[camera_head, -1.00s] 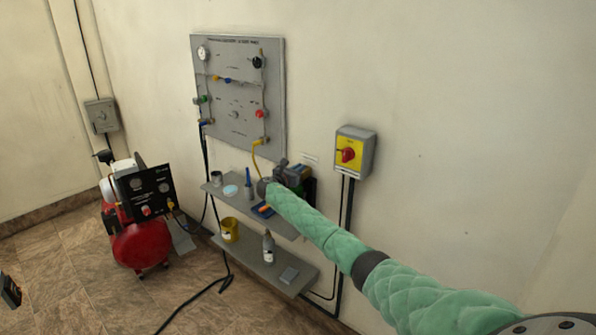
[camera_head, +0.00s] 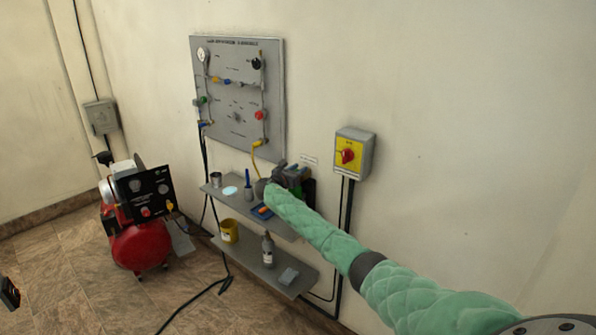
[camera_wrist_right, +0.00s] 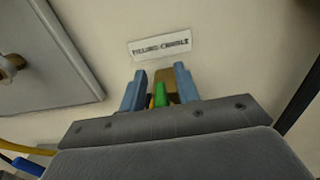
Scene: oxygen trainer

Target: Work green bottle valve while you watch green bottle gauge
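My right arm in its green quilted sleeve reaches from the lower right to the shelf, and my right gripper (camera_head: 272,180) is at the filling place beside the wall panel. In the right wrist view, the two blue fingers of this gripper (camera_wrist_right: 159,88) stand apart. A small green part (camera_wrist_right: 160,94), perhaps the green bottle valve, shows between them with a brown piece behind. I cannot tell whether the fingers touch it. The green bottle (camera_head: 309,191) is mostly hidden behind the gripper. Its gauge cannot be made out. A dark tip, likely my left gripper (camera_head: 9,292), shows at the left edge.
The grey wall panel (camera_head: 237,85) carries a white gauge (camera_head: 203,55) and coloured knobs. A yellow hose (camera_head: 254,158) hangs below it. A yellow-and-red switch box (camera_head: 352,153) is right of the gripper. The shelf (camera_head: 225,196) holds small items. A red compressor (camera_head: 140,243) stands left.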

